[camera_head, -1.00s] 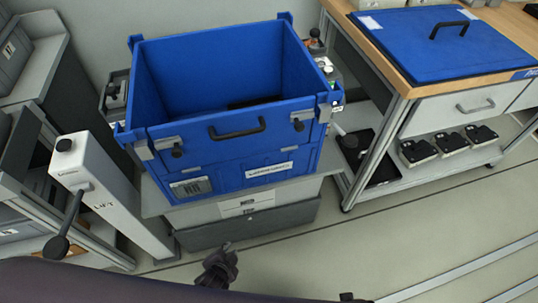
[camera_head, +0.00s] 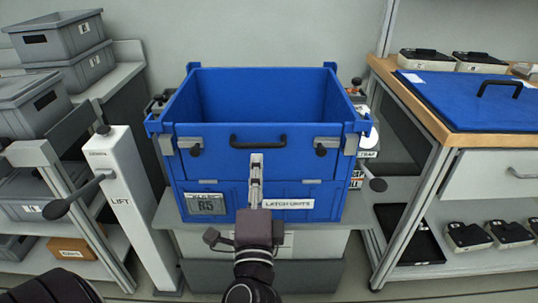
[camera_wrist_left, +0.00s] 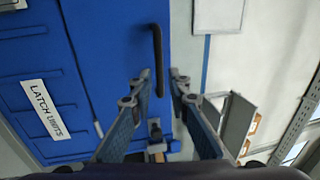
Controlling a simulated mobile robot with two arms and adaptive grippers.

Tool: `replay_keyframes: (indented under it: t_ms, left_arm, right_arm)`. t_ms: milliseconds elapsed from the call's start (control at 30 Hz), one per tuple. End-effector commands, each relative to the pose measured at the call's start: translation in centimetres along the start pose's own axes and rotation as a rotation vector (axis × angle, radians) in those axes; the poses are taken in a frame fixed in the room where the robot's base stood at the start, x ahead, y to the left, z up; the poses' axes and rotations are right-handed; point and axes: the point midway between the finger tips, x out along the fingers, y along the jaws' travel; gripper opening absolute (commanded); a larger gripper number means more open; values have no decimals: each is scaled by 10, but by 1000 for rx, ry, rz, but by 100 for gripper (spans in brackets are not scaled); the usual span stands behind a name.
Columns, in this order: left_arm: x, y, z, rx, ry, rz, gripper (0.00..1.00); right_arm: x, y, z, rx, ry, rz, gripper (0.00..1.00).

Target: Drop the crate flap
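The blue crate (camera_head: 188,110) stands on a grey stand, open at the top. Its front flap (camera_head: 285,163) is upright, with a black handle (camera_head: 258,141), a left latch (camera_head: 195,150) and a right latch (camera_head: 320,148). My left gripper (camera_head: 256,162) is in front of the flap, just below the handle. In the left wrist view, its fingers (camera_wrist_left: 160,88) are apart and empty. The handle (camera_wrist_left: 157,55) lies ahead, its lower end between the fingertips in the picture. Contact cannot be told. My right gripper is not in view.
A lift post (camera_head: 125,195) with a lever stands left of the crate. Grey bins (camera_head: 60,40) are stacked at the left. A workbench (camera_head: 440,135) with a blue panel (camera_head: 475,98) stands at the right. Black-topped units (camera_head: 470,235) sit on its lower shelf.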

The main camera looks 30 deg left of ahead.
Motion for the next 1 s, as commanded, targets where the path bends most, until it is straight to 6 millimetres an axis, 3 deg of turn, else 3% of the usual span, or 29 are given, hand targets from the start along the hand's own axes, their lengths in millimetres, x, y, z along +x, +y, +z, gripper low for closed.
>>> replay_keyframes:
  t_ms: [500, 867, 1000]
  left_arm:
    - [68, 0, -1, 0, 3, 1, 16]
    - [74, 1, -1, -1, 3, 3, 16]
    - [74, 1, -1, -2, 3, 3, 1]
  right_arm:
    - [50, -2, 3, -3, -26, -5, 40]
    - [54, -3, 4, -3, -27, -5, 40]
    - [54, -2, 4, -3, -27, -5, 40]
